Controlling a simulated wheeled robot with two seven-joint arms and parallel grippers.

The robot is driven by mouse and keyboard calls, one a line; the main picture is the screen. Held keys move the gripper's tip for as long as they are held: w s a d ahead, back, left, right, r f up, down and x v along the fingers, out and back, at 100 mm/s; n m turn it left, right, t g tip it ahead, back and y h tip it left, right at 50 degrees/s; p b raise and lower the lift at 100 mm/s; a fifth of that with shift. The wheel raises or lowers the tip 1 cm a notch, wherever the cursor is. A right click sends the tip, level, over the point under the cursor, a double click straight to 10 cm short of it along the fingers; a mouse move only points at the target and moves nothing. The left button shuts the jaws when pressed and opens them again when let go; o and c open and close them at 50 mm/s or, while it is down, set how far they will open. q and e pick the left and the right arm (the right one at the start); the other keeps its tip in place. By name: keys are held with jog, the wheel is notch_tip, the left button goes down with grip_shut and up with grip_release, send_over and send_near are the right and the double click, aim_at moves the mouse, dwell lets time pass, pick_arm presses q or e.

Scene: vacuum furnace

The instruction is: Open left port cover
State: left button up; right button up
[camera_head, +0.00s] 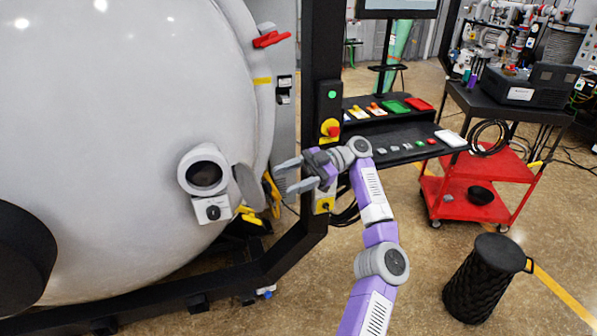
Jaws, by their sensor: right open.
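The round viewing port (205,175) sits on the white curved furnace wall, with a dark glass in a white ring. A grey disc-shaped cover (249,187) stands at the port's right side, swung out from the glass, which shows uncovered. A small white box with a black knob (212,211) is below the port. My right gripper (284,178) is open and empty, its fingers pointing left towards the cover with a small gap between in the picture. My left gripper is not in view.
A black post (317,80) with a red and yellow button (331,128) stands behind my right gripper. A black console (395,140) lies beyond it. A red cart (475,190) and a black bin (485,278) stand right, with open floor between.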

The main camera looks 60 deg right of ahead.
jog(key=shift+p+v, duration=0.5)
jog(key=shift+v, duration=0.9)
